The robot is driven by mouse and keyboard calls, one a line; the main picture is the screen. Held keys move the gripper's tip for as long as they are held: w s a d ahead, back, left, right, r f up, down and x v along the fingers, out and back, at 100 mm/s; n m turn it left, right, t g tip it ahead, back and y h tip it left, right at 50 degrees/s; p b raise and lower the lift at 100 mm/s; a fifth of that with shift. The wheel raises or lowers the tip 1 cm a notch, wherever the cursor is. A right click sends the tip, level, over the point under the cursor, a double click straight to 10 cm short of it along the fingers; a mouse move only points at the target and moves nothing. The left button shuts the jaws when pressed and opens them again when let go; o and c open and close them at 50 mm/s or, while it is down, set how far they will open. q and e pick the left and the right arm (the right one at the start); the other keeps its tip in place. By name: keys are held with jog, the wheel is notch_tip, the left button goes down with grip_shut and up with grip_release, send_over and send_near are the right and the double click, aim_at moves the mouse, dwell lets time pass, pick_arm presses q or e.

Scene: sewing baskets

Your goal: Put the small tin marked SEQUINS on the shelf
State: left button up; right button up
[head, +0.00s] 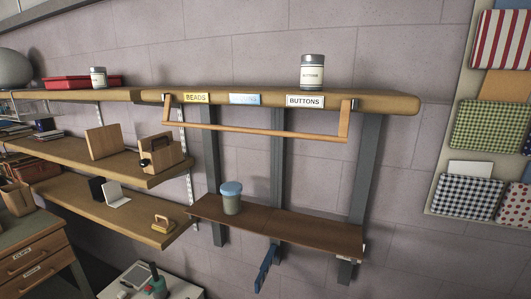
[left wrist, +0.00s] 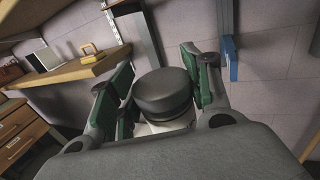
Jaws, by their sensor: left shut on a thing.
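My left gripper (left wrist: 165,100) is shut on a small round tin with a dark lid (left wrist: 165,92). The lid faces the camera, and a pale side shows just below it. Any writing on the tin is hidden. The upper wooden shelf (head: 385,101) carries a yellow BEADS label (head: 196,98), a blue label (head: 245,99) too washed out to read, and a white BUTTONS label (head: 305,101). A silver-lidded tin (head: 312,72) stands above BUTTONS. The shelf above BEADS and the blue label looks bare. Neither gripper shows in the head view.
A wooden rail (head: 260,132) hangs before the upper shelf's front. A blue-lidded jar (head: 231,197) stands on the dark lower shelf (head: 300,229). A blue piece (head: 266,268) hangs below it and shows in the left wrist view (left wrist: 229,58). Another tin (head: 98,77) stands at left.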

pick_arm(q)
jog(key=shift+w+d+r, duration=0.1)
jog(key=shift+d+r, duration=0.2)
jog(key=shift+r, duration=0.3)
jog(key=shift+w+d+r+h, duration=0.1)
jog(key=shift+d+r+h, duration=0.2)
jog(key=shift+r, duration=0.1)
jog(key=shift+a+f, duration=0.2)
jog(key=shift+f, duration=0.05)
dwell(0.3)
